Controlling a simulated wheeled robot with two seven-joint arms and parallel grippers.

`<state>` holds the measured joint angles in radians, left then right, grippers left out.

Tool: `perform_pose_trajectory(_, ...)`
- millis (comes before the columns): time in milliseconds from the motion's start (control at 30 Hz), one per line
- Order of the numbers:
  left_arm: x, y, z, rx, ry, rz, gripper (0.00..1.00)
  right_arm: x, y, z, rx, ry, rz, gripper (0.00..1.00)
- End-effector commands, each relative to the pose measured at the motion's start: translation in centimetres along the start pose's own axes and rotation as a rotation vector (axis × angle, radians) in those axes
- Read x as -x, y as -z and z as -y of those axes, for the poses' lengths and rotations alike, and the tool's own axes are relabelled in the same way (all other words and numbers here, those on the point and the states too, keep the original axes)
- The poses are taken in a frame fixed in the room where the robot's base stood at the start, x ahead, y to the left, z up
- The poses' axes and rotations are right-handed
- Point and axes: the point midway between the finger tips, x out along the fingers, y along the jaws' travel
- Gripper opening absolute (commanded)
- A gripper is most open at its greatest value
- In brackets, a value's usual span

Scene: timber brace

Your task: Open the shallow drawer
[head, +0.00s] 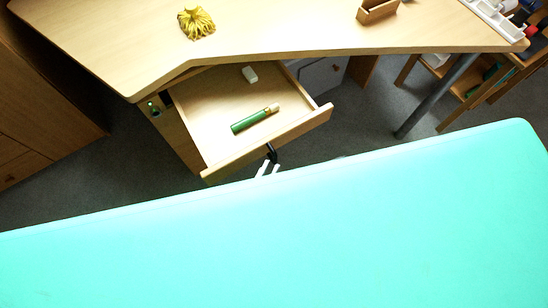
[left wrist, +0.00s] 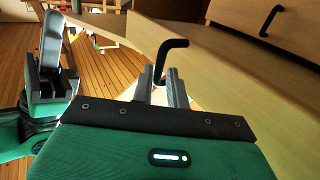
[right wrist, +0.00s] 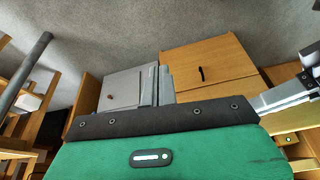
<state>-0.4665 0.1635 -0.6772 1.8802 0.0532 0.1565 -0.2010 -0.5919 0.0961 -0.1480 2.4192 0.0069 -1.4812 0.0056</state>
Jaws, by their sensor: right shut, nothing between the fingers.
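The shallow wooden drawer (head: 222,148) stands pulled out from under the desk in the head view.
The desk top (head: 300,30) overhangs the drawer and carries a yellow tasselled bundle (head: 196,22) and a small wooden holder (head: 377,10). A grey desk leg (head: 435,98) stands at the right. A wooden cabinet (head: 45,90) is at the left. Grey floor shows between them.

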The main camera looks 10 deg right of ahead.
Motion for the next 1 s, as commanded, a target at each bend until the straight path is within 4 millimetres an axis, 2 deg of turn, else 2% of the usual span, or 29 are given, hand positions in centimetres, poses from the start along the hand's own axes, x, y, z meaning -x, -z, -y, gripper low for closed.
perform_pose_trajectory(33, 1.4, -0.1, -0.1, 0.000, -0.001, 0.005, 0.15, -0.2, -0.1, 0.0, 0.000, 0.000, 0.007, 0.00)
perform_pose_trajectory(200, 5.2, -0.1, 0.0, 0.000, -0.001, 0.005, 0.15, -1.0, -0.1, 0.0, 0.000, 0.000, 0.010, 0.00)
perform_pose_trajectory(400, 8.5, -0.1, 0.0, 0.000, -0.001, 0.003, 0.15, -1.3, -0.2, 0.0, 0.000, 0.000, 0.015, 0.00)
perform_pose_trajectory(600, 9.7, 0.0, 0.0, 0.000, 0.000, 0.000, 0.15, -1.7, -0.4, 0.0, 0.000, 0.000, 0.023, 0.00)
perform_pose_trajectory(1000, 9.8, 0.0, 0.0, 0.000, 0.000, 0.000, 0.15, -1.5, -0.2, 0.0, 0.000, 0.001, 0.016, 0.00)
